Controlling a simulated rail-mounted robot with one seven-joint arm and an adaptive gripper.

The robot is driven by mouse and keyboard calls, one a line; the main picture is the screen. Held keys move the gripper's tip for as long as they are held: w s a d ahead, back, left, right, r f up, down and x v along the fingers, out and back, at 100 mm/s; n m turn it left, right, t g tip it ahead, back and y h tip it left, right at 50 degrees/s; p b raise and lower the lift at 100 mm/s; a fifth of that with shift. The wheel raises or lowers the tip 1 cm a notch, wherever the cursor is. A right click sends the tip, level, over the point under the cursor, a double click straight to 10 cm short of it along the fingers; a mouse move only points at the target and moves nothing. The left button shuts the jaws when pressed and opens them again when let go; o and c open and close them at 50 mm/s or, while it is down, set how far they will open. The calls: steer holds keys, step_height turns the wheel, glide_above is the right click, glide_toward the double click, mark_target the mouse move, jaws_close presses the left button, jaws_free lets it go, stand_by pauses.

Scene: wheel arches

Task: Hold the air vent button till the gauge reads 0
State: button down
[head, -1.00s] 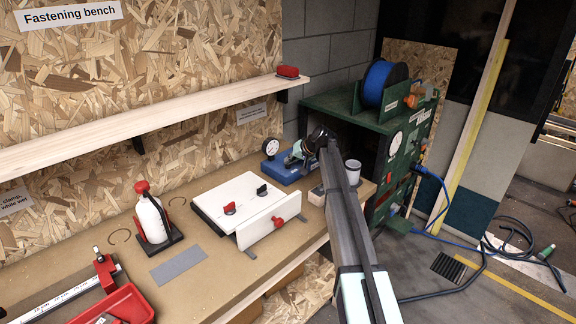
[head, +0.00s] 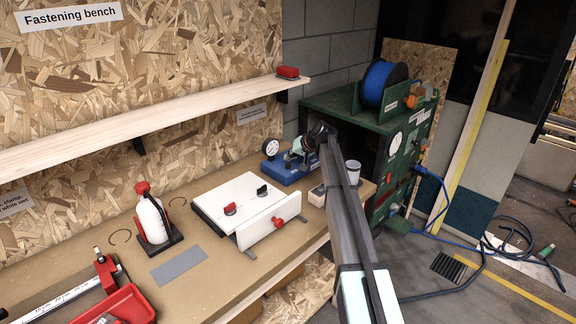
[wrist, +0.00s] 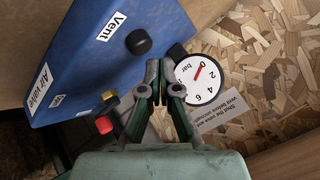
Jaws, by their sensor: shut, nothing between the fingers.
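The blue air valve box (wrist: 95,50) fills the upper left of the wrist view. It also stands at the bench's far end in the head view (head: 284,174). The black button (wrist: 138,41) sits beside the "Vent" label. The white gauge (wrist: 202,80) lies right of the box, marked in bar. Its red needle points to the upper right; I cannot read the value surely. My gripper (wrist: 157,84) is shut and empty, its tips below and right of the vent button in the picture, apart from it. In the head view, my gripper (head: 318,137) is over the box.
A red knob (wrist: 104,124) and a brass fitting are on the box's near side. A note (wrist: 222,110) is below the gauge.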

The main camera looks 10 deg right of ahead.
mark_target(290, 165)
steer(key=shift+r+p, duration=0.85)
steer(key=shift+r, duration=1.65)
